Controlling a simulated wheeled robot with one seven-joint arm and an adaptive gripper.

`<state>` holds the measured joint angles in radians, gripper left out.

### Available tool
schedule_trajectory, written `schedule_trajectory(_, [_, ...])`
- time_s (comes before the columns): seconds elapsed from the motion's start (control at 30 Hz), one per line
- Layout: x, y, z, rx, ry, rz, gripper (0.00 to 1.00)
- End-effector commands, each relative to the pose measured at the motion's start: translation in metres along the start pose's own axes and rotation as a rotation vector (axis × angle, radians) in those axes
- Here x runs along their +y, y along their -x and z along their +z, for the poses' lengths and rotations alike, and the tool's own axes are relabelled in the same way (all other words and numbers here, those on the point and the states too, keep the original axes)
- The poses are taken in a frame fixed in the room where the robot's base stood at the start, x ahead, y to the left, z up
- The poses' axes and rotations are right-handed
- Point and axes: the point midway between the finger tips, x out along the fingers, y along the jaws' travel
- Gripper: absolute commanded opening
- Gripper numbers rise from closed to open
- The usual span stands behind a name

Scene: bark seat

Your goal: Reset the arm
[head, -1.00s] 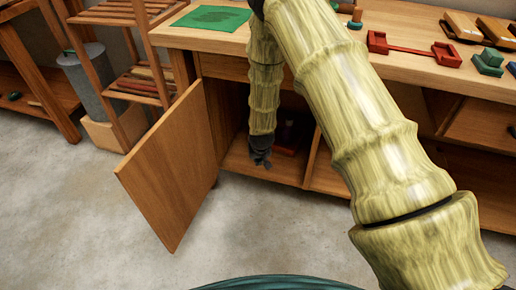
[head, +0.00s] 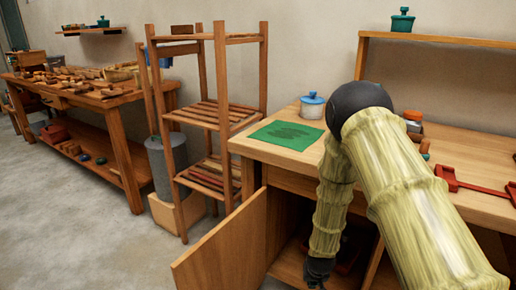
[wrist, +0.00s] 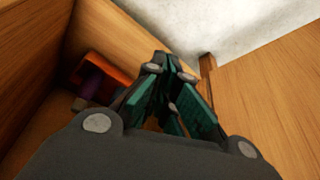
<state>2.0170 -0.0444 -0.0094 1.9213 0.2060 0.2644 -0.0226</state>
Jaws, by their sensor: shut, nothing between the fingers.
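My gripper (wrist: 166,75) is shut and empty in the wrist view, its dark and green fingers together. In the head view my gripper (head: 318,272) hangs down at the front of the open cabinet under the workbench (head: 476,203). My arm, yellow-green and bamboo-like, bends over the bench edge from the right. The cabinet door (head: 222,254) stands open to the left of my gripper.
A red-orange thing (wrist: 108,68) and a dark purple thing (wrist: 92,84) are inside the cabinet. A green mat (head: 286,135) and a blue-lidded pot (head: 312,105) are on the bench. A wooden rack (head: 219,110) stands at left. Floor is clear in front.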

Motion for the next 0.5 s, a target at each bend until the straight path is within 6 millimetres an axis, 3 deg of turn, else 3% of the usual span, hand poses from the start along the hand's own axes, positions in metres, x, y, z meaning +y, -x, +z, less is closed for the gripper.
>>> schedule_trajectory(0.03, [0.006,-0.004,0.028,-0.027,0.006,0.004,0.0])
schedule_trajectory(0.23, [0.028,-0.007,0.141,-0.119,0.041,0.011,0.0])
schedule_trajectory(0.4, [0.043,0.009,0.236,-0.202,0.068,0.004,0.0])
schedule_trajectory(0.5, [0.05,0.023,0.282,-0.244,0.081,-0.004,0.0])
